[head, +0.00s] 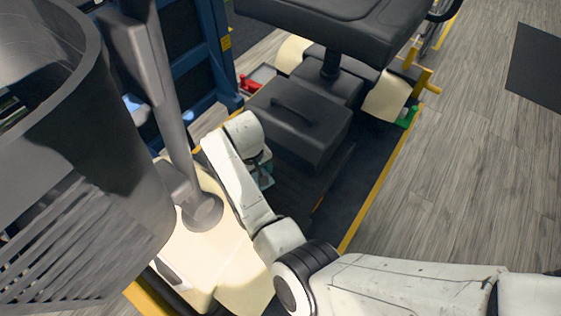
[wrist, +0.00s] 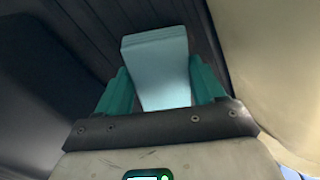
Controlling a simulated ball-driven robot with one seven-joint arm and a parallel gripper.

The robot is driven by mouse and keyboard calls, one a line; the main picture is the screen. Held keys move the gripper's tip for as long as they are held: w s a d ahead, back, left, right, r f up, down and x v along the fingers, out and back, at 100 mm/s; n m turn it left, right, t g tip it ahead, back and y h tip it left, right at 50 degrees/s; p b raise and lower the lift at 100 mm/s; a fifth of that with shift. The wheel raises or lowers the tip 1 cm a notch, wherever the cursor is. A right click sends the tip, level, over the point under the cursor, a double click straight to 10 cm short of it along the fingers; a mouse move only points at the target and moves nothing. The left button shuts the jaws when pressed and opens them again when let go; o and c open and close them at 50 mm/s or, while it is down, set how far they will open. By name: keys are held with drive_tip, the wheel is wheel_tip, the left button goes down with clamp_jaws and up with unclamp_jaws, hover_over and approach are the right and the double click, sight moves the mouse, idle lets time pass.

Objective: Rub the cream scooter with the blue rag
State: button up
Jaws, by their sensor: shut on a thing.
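The cream scooter (head: 215,248) fills the lower left and middle of the head view, with a dark basket, steering column and black seat. My arm reaches down beside the column into its dark footwell. My gripper (head: 265,174) is low there, partly hidden by my own arm. In the wrist view my gripper (wrist: 158,70) has its teal fingers shut on the pale blue rag (wrist: 155,50), which looks like a folded block. A cream panel (wrist: 275,70) of the scooter lies just right of the rag, and ribbed dark floor is beyond. I cannot tell whether the rag touches the scooter.
A blue rack (head: 205,50) stands behind the scooter at the upper left. The basket (head: 75,170) and seat (head: 340,22) crowd the arm. Yellow edging (head: 385,175) runs along the scooter's right side.

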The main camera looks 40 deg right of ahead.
drive_tip(key=shift+r+p, duration=0.35)
drive_tip(key=shift+r, duration=0.5)
drive_tip(key=shift+w+r+p, duration=0.1)
drive_tip(key=shift+r+p, duration=0.1)
drive_tip(key=shift+p, duration=0.1)
wheel_tip(320, 180, up, 4)
drive_tip(key=p, duration=0.3)
drive_tip(key=shift+r, duration=0.1)
